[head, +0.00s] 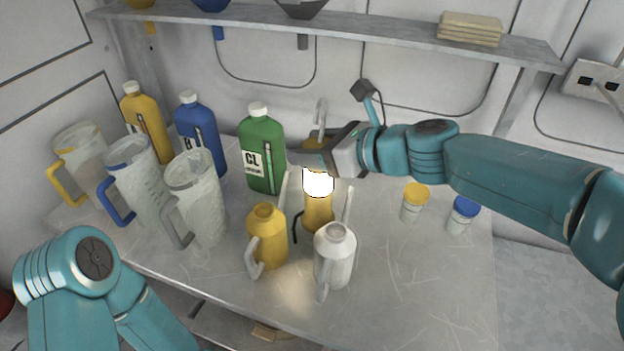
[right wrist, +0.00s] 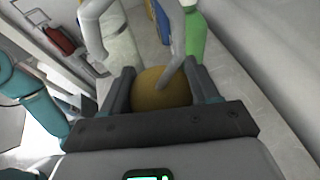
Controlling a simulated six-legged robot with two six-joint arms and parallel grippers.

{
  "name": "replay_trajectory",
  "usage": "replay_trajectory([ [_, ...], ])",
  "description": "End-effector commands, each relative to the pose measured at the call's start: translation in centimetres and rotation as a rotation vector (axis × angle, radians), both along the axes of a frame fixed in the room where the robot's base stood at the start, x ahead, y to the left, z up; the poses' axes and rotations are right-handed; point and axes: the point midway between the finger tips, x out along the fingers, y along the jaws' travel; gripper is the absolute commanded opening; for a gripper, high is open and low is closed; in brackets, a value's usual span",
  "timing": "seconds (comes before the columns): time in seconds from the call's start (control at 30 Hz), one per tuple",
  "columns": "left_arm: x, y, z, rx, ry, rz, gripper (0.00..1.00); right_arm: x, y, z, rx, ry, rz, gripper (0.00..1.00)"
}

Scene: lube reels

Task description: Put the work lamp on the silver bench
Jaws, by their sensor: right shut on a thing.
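The work lamp (head: 318,213) is yellow with a brightly lit head and a grey hook on top. It is upright over the silver bench (head: 420,275), behind and between a yellow can and a white can. I cannot tell whether its base touches the bench. My right gripper (head: 320,158) reaches in from the right and is shut on the lamp's upper part. In the right wrist view the lamp's yellow top (right wrist: 155,90) sits between the fingers. My left arm shows at the lower left, but its gripper is out of view.
The yellow can (head: 267,240) and white can (head: 335,258) stand close in front. A green bottle (head: 262,150), blue bottle (head: 200,135) and clear jugs (head: 135,185) crowd the left. Two small pots, yellow-lidded (head: 413,203) and blue-lidded (head: 462,216), stand right. The bench's front right is clear.

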Motion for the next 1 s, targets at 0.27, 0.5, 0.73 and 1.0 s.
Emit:
replay_trajectory([
  [0.27,0.0,0.0,-1.9,0.000,0.000,0.000,0.90,0.3,-0.1,-3.5,0.002,0.001,-0.001,0.00],
  [0.5,0.0,0.0,-2.6,0.000,0.000,0.000,0.90,0.3,0.0,-5.1,0.002,-0.003,-0.001,0.00],
  [0.73,0.0,0.0,-2.6,0.000,0.000,0.000,0.90,0.2,0.0,-5.1,0.002,-0.003,-0.001,0.00],
  [1.0,0.0,0.0,-2.7,0.000,0.000,0.000,0.90,0.2,0.0,-5.4,0.001,-0.001,0.000,0.85],
])
